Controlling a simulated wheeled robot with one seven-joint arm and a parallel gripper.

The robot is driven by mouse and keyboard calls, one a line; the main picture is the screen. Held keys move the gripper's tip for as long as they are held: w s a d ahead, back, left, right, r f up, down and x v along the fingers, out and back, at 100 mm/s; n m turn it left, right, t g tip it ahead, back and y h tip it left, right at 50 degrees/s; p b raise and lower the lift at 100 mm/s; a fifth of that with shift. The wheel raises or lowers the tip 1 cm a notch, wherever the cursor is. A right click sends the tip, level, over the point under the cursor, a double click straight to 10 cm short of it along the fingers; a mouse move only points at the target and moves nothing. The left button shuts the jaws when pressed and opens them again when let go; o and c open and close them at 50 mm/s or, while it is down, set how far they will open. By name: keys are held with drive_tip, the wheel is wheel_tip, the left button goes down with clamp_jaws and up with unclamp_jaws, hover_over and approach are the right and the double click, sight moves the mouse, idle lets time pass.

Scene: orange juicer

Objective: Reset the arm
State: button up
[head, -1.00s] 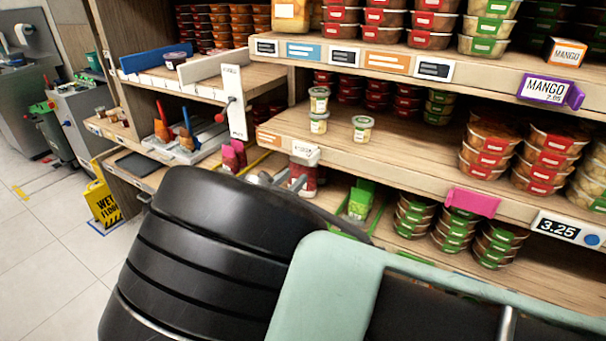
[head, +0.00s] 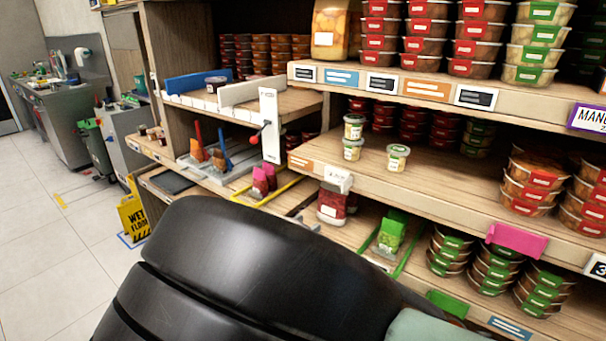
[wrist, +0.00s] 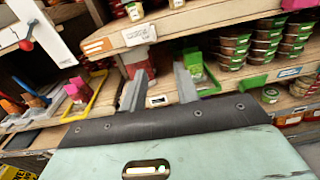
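My gripper (wrist: 160,72) shows in the wrist view with its two grey fingers apart and nothing between them. It points toward the shelves. Beyond its fingers are a red jar with a white lid (wrist: 138,62) and a green carton (wrist: 193,66). In the head view my black arm link fills the lower middle and hides most or all of the gripper. There the red jar (head: 332,206) and the green carton (head: 392,231) stand on the lower shelf, just beyond my arm.
Shelves (head: 440,174) with stacked tubs fill the right. A white lever device (head: 269,125) stands at the middle shelf's left end, with small cups (head: 398,157) to its right. A yellow wet-floor sign (head: 133,215) stands at left. The tiled floor (head: 50,260) is open there.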

drive_tip(key=s+d+f+m+g+y, duration=0.1)
drive_tip(key=s+d+f+m+g, duration=0.1)
drive_tip(key=s+d+m+g, duration=0.3)
drive_tip(key=s+d+f+m+g+y, duration=0.1)
drive_tip(key=s+d+m+g, duration=0.15)
drive_tip(key=d+g, duration=0.35)
drive_tip(key=s+d+r+m+g+y, duration=0.1)
drive_tip(key=s+r+m+y, duration=0.1)
drive_tip(key=s, duration=0.4)
drive_tip(key=s+d+r+m+g+y, duration=0.1)
drive_tip(key=s+d+r+m+y, duration=0.1)
drive_tip(key=s+m, duration=0.4)
drive_tip(key=s+d+r+m+y, duration=0.1)
drive_tip(key=s+r+m+y, duration=0.3)
drive_tip(key=s, duration=0.3)
drive_tip(key=shift+s+d+m+g+y, duration=0.15)
drive_tip(key=shift+s+m+g+y, duration=0.25)
drive_tip(key=shift+m+y, duration=0.25)
drive_tip(key=shift+r, duration=0.1)
